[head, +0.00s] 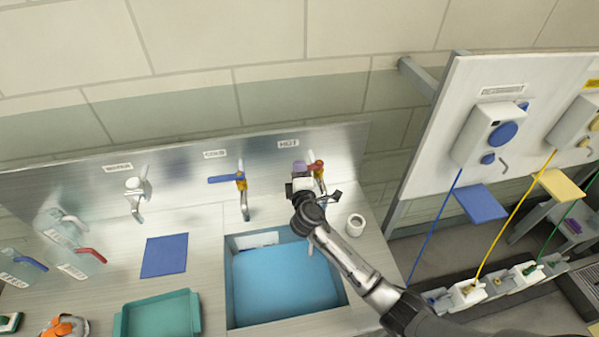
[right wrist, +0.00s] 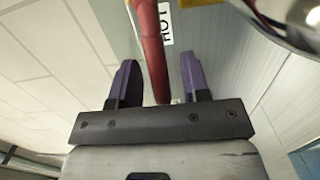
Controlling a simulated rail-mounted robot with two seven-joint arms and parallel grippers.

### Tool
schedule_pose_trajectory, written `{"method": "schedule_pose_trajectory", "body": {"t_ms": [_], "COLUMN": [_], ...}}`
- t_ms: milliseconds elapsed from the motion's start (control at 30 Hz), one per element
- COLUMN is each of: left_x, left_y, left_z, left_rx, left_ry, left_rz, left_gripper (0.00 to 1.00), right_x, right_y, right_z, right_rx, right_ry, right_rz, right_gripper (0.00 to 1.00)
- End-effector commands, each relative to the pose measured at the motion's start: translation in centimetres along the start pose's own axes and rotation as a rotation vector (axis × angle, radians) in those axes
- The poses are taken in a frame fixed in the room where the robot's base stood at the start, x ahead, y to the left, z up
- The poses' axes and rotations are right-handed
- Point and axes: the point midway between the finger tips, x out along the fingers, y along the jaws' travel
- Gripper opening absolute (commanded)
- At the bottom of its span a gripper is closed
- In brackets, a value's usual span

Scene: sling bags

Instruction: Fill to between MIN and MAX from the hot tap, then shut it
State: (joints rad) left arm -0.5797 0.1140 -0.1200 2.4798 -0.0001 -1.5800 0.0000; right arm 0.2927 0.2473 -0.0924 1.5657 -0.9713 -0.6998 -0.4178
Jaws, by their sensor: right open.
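The hot tap (head: 319,179) stands at the back of the sink, under a HOT label (head: 288,143). Its red lever (head: 316,165) points to the left and up against my right gripper (head: 303,178). In the right wrist view the red lever (right wrist: 152,45) lies between the two purple fingers of my right gripper (right wrist: 160,80), with gaps on both sides. That gripper is open. The blue-bottomed sink (head: 232,310) lies below the taps; I cannot make out water running. Clear jugs (head: 68,228) stand at the left, one with a red handle (head: 92,254). I cannot read MIN or MAX marks.
The cold tap (head: 242,190) with its blue lever is just left of my gripper, and another tap (head: 138,192) stands further left. A white cup (head: 355,224) is right of the sink. A blue mat (head: 164,255) and teal tray (head: 122,320) lie at the left.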

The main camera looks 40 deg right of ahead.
Motion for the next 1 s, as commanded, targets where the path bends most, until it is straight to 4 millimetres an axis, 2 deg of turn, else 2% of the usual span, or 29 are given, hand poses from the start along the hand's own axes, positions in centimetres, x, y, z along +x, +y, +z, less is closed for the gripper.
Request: {"method": "schedule_pose_trajectory", "body": {"t_ms": [300, 733, 1000], "left_x": [0.01, 0.0, -0.01], "left_y": [-0.29, -0.25, 0.04], "left_z": [0.07, 0.06, 0.0], "left_rx": [0.01, 0.009, -0.001], "left_ry": [-0.002, -0.001, 0.0], "left_rz": [-0.008, -0.006, 0.001], "left_gripper": [0.43, 0.43, 0.43], "right_x": [0.13, 0.1, 0.1], "right_y": [-0.01, -0.02, -0.02], "right_z": [0.01, -0.01, -0.02], "right_rx": [0.0, 0.001, 0.001], "right_ry": [0.0, 0.0, 0.0], "right_rz": [0.0, 0.0, 0.0], "right_gripper": [0.43, 0.01, 0.0]}}
